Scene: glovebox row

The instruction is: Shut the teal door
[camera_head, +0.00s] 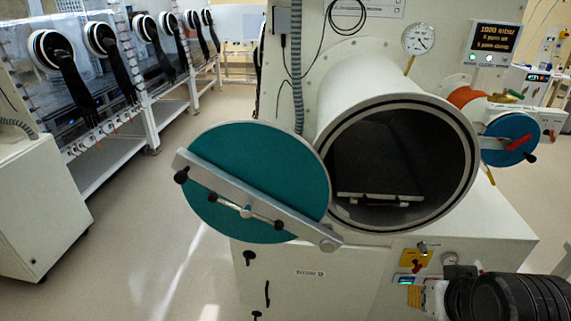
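The teal door (259,170) is a round disc with a grey metal bar (225,190) across its face. The bar carries a small central hub and dark knobs. The door stands swung open to the left of the large white cylindrical chamber (362,85). The bar's lower right end reaches a pivot (328,243) near the chamber's lower left rim. The chamber mouth (400,150) is uncovered, and a flat tray (380,199) shows inside it. My gripper's fingers do not show. A dark ribbed shape at the lower right may be part of my arm; I cannot tell.
A smaller port with a blue door (510,139) and red handle is right of the chamber. A white cabinet (35,205) and a row of gloveboxes are at left. The floor (150,235) left of the door is clear.

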